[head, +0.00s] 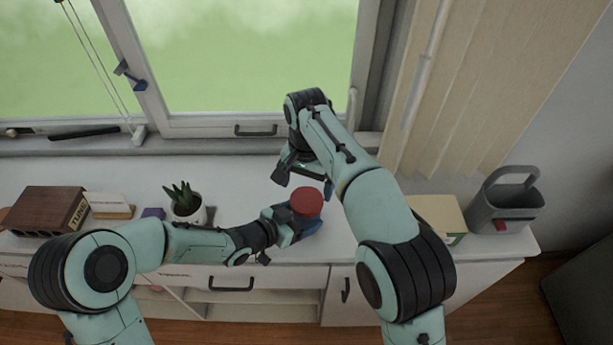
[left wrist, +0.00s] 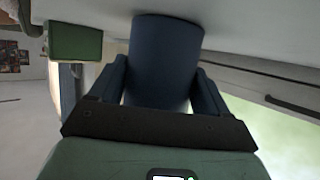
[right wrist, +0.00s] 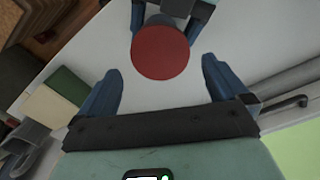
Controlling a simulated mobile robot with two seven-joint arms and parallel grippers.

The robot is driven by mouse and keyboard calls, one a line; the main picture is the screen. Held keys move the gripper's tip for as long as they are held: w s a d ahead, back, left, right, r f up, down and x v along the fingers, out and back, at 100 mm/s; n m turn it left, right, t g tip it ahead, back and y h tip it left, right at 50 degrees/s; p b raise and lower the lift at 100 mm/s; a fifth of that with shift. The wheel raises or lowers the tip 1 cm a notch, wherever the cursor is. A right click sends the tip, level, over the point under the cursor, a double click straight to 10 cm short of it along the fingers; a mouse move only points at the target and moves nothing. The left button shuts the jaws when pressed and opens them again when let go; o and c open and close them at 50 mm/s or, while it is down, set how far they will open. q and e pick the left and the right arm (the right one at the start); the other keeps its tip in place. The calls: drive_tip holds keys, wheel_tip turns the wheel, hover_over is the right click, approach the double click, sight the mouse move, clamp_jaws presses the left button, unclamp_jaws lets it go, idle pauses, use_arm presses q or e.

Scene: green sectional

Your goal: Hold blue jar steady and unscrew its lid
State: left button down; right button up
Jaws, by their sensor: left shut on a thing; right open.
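The blue jar with its round red lid (head: 307,201) stands on the white cabinet top (head: 245,180). In the left wrist view the jar's dark blue body (left wrist: 165,60) sits between the fingers of my left gripper (left wrist: 162,95), which is shut on it from the side. In the head view my left gripper (head: 297,222) reaches the jar from the left. My right gripper (head: 306,183) is open, behind and above the jar, pointing down. In the right wrist view the red lid (right wrist: 160,52) shows ahead of the open fingers (right wrist: 162,90), apart from them. The jar body is mostly hidden there.
A potted plant (head: 183,201), a brown box (head: 45,210) and small boxes stand to the left. A cream and green box (head: 440,215) and a grey container (head: 503,208) stand to the right. The window (head: 240,70) and its handle are behind my right arm.

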sight(306, 199)
drive_tip(key=shift+f, duration=2.45)
drive_tip(key=c, duration=0.9)
drive_tip(key=n, duration=0.6)
drive_tip(key=shift+n, duration=0.4)
drive_tip(key=shift+c, duration=0.2)
drive_tip(key=o, duration=0.9)
drive_tip(key=shift+o, duration=0.2)
drive_tip(key=shift+r, duration=0.1)
